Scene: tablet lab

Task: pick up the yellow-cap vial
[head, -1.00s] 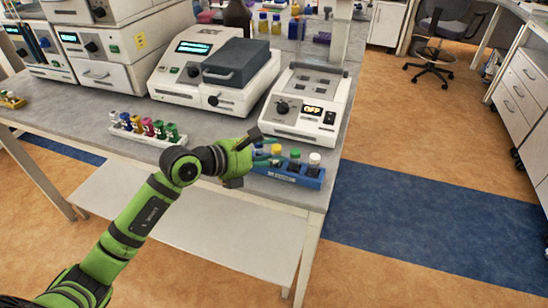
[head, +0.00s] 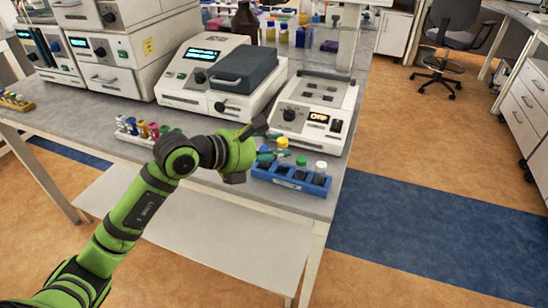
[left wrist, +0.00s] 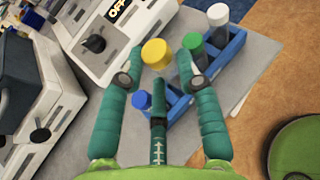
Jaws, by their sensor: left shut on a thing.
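The yellow-cap vial shows its yellow cap (head: 282,142) in the head view, higher than the caps beside it. In the left wrist view the cap (left wrist: 155,53) sits between my left fingertips and looks large and close; the vial's body is hidden. My left gripper (head: 271,149) is shut on this vial, above the blue rack (head: 290,182) at the bench's front corner. The rack also shows in the left wrist view (left wrist: 233,46). It holds a green-cap vial (left wrist: 192,41), a white-cap vial (left wrist: 218,15) and a blue-cap vial (left wrist: 141,99). My right gripper is not in view.
A heater block with a lit display (head: 312,112) stands right behind the rack. A larger grey-lidded machine (head: 220,80) is to its left. A white rack of several coloured vials (head: 145,140) is left, partly behind my arm. The bench's right edge is close to the blue rack.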

